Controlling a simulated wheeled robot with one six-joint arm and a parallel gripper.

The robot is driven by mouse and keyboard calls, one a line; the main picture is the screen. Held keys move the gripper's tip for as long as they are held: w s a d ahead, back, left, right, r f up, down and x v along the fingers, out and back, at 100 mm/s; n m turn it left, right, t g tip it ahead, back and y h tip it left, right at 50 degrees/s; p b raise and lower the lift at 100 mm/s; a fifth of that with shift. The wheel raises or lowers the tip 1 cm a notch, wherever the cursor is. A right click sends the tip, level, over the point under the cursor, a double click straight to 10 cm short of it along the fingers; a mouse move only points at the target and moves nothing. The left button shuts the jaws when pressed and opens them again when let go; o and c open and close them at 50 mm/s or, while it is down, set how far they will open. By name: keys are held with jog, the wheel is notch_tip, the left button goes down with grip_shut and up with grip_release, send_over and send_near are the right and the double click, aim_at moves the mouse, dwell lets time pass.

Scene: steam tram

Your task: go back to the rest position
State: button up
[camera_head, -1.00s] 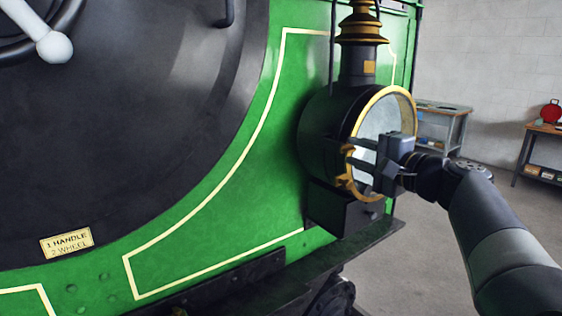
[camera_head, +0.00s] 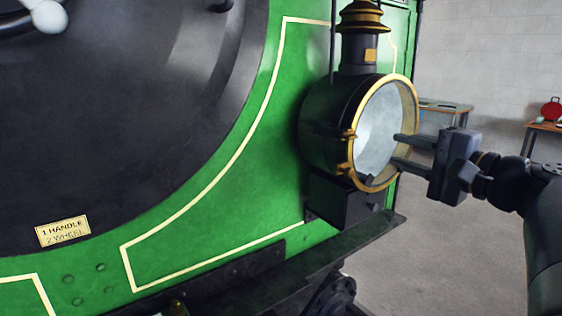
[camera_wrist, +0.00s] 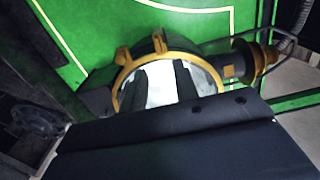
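My gripper (camera_head: 402,151) is to the right of the round lamp, its two fingers apart with nothing between them. In the wrist view the fingers (camera_wrist: 158,88) show dark against the pale inside of the lamp. The lamp (camera_head: 326,122) has a black body, a brass rim and a brass-ringed chimney, and sits on a black box on the green tram front. It also shows in the wrist view (camera_wrist: 163,60). The fingertips overlap the lamp's rim in the picture; I cannot tell whether they touch it.
The green tram front (camera_head: 240,190) with its large dark round door (camera_head: 130,110) fills the left. A dark ledge (camera_head: 350,245) runs below the lamp. Workbenches (camera_head: 545,127) stand at the back right. The grey floor (camera_head: 440,255) at the right is clear.

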aim_at(354, 137)
jog(key=p+x, duration=0.3)
jog(key=x, duration=0.7)
jog(key=shift+w+a+f, duration=0.1)
jog(key=shift+w+a, duration=0.05)
jog(key=n, duration=0.2)
jog(key=shift+n, duration=0.4)
jog(key=n+p, duration=0.1)
jog(key=n, duration=0.4)
jog(key=b+v, duration=0.3)
jog(key=v, duration=0.8)
jog(key=shift+a, duration=0.1)
